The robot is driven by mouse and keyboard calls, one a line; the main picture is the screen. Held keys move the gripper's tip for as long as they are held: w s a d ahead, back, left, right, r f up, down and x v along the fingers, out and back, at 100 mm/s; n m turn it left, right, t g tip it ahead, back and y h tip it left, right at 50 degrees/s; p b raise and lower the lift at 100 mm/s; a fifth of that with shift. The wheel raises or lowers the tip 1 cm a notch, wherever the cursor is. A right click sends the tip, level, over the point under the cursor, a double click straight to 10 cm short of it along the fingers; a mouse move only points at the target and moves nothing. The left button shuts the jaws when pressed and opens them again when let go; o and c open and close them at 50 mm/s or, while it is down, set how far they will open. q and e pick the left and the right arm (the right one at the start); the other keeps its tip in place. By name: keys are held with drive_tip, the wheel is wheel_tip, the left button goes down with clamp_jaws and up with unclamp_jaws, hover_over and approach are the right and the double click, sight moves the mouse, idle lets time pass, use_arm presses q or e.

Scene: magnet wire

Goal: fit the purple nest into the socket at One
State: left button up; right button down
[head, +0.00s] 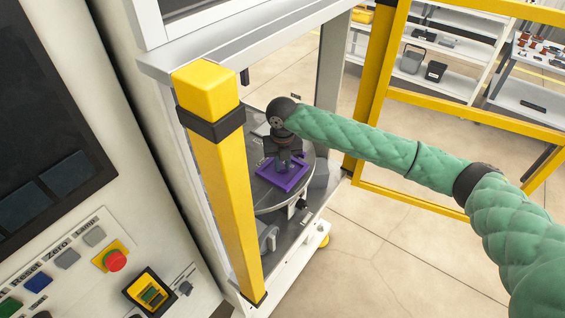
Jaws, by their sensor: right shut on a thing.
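The purple nest (282,181) is a flat, square, purple piece over the near right part of a round grey turntable (262,195) inside the machine. My right gripper (284,161) comes down on it from above and is shut on it. The gripper's wrist hides the nest's middle, and I cannot tell whether the nest rests on the turntable or hangs just above it. The socket at One is not clearly visible; the nest and gripper may cover it. My left gripper is not in view.
A yellow post (222,190) stands left of the turntable and hides part of it. A control panel with buttons and a red emergency stop (115,260) is at left. A yellow fence frame (455,100) stands at right. Shelves (440,50) stand behind it.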

drive_tip(key=shift+f, duration=0.55)
drive_tip(key=c, duration=1.6)
unclamp_jaws()
drive_tip(key=o, duration=0.3)
drive_tip(key=shift+o, duration=0.2)
drive_tip(key=shift+f, duration=0.1)
drive_tip(key=shift+r+p, duration=1.6)
drive_tip(key=shift+r, duration=0.95)
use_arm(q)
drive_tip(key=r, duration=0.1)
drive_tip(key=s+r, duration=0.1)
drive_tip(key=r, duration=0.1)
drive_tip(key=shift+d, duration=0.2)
